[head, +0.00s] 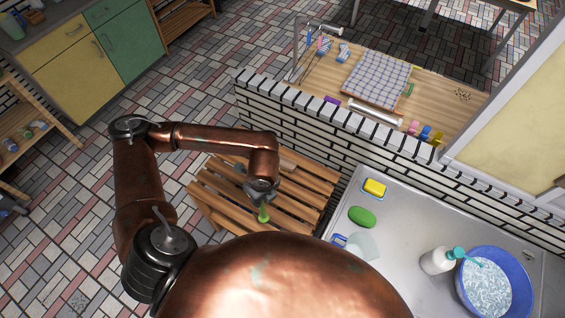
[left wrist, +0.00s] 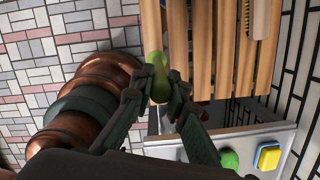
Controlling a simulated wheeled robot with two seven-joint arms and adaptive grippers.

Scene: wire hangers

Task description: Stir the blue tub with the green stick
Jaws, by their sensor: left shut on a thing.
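My left gripper (head: 261,194) is shut on the green stick (head: 264,213) above a slatted wooden bench. In the left wrist view the rounded light-green stick (left wrist: 158,72) shows between the two dark fingers; its full length cannot be seen. The blue tub (head: 524,283) stands at the far right of the head view on a metal counter, holding whitish speckled contents. The stick is well to the left of the tub and apart from it. My right gripper is not in view.
On the metal counter (head: 405,240) are a white pump bottle (head: 436,262) beside the tub, a green soap (head: 362,217), a yellow sponge (head: 374,187) and a clear cup (head: 364,245). A low tiled wall (head: 330,133) runs behind. A brush (left wrist: 260,18) lies on the bench (head: 305,205).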

